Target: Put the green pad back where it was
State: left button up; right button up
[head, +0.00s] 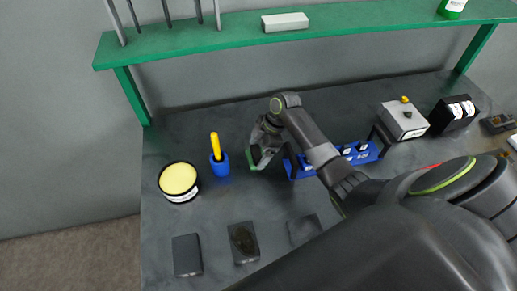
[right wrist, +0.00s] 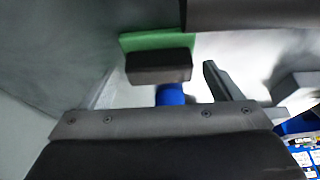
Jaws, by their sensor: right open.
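My right gripper is open; whether a finger touches the pad is unclear. Three dark square plates lie near the table's front: a left one (head: 187,255), a middle one with a brownish mark (head: 243,242) and a right one (head: 304,230). My left gripper does not show.
A blue holder (head: 219,168) with a yellow handle and a round tub with yellow contents (head: 178,180) stand left of the gripper. A blue rack (head: 362,153) is partly behind my arm. A grey box (head: 404,120) stands further right. A green shelf (head: 220,35) spans the back.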

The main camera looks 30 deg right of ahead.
jog(key=shift+r, duration=0.1)
jog(key=b+v, duration=0.2)
jog(key=v, duration=1)
jog(key=shift+b, duration=0.3)
